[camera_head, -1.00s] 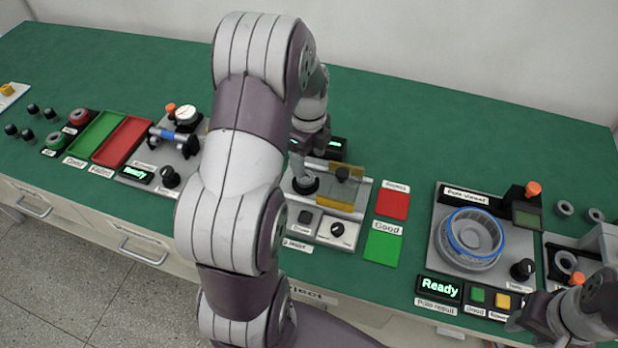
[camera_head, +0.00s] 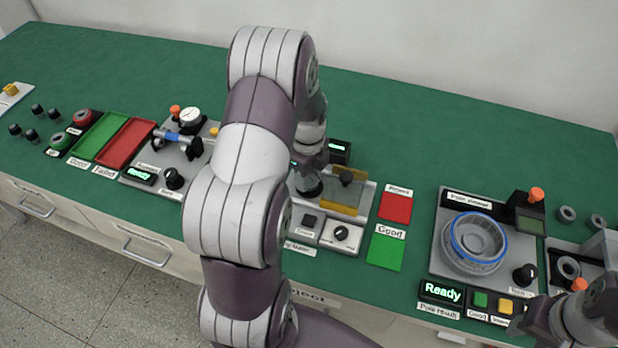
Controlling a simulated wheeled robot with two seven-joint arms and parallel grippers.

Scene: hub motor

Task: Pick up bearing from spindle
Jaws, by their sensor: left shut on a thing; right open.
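My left arm comes down in front of the middle tester (camera_head: 348,222), and my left gripper (camera_head: 309,168) is over the dark round spindle (camera_head: 308,186) at the tester's left side. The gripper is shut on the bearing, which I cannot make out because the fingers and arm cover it. Whether it is still around the spindle or clear of it cannot be told. My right gripper (camera_head: 528,318) is open and empty at the lower right edge, in front of the small buttons.
A yellowish guard (camera_head: 349,193) stands right of the spindle. Red (camera_head: 396,207) and green (camera_head: 385,251) pads lie beside the tester. A motor stator with blue ring (camera_head: 474,242) sits on the right station. A red tray (camera_head: 126,143) and green tray (camera_head: 98,137) lie left.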

